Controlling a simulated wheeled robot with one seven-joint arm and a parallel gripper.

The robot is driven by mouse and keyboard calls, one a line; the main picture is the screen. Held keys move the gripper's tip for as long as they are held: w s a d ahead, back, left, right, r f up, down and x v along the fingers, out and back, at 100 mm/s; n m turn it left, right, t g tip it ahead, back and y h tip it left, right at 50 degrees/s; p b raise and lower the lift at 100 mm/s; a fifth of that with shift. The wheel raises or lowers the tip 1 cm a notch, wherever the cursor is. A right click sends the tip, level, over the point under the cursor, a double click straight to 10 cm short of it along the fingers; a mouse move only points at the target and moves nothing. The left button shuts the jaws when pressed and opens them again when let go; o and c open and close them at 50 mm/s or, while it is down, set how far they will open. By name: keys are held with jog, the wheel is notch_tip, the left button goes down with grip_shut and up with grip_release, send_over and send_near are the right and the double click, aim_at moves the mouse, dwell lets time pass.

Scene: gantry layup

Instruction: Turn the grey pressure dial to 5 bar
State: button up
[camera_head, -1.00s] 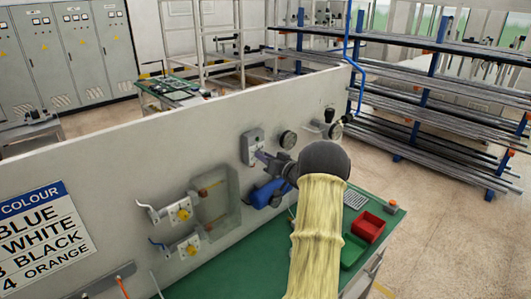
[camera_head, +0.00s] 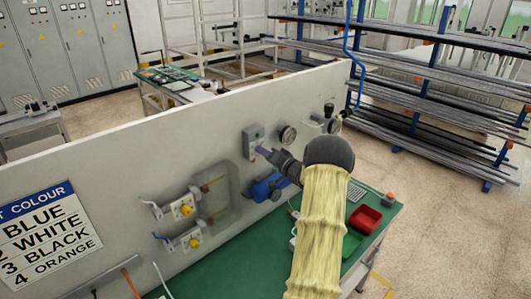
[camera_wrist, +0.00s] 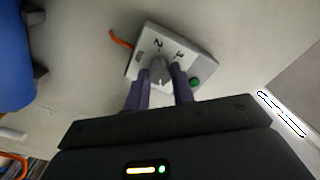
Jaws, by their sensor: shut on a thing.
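A pale grey box (camera_head: 252,141) is mounted on the upright panel. In the wrist view the box (camera_wrist: 205,64) has a grey dial (camera_wrist: 159,74) on its face, with the numerals 2 and 3 readable beside it and a green button to the right. My gripper (camera_wrist: 158,70) is shut on the dial, one purple finger on each side. The fingers hide part of the dial's scale, so I cannot tell its setting. In the head view my gripper (camera_head: 264,152) reaches the box from the right, and the dial is hidden there.
A round gauge (camera_head: 287,134) is right of the box. A blue device (camera_head: 267,188) sits below my gripper, and yellow-knobbed valves (camera_head: 185,209) are lower left. A red bin (camera_head: 367,220) stands on the green bench (camera_head: 215,277). Open floor lies to the right.

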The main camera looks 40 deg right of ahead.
jog(key=shift+f, duration=0.2)
jog(key=o, duration=1)
jog(key=shift+s, duration=0.1)
jog(key=shift+r, duration=0.15)
jog(key=s+d+b, duration=0.1)
jog(key=s+b, duration=0.6)
jog(key=s, duration=1)
jog(key=shift+s+d, duration=0.15)
jog(key=shift+d, duration=0.05)
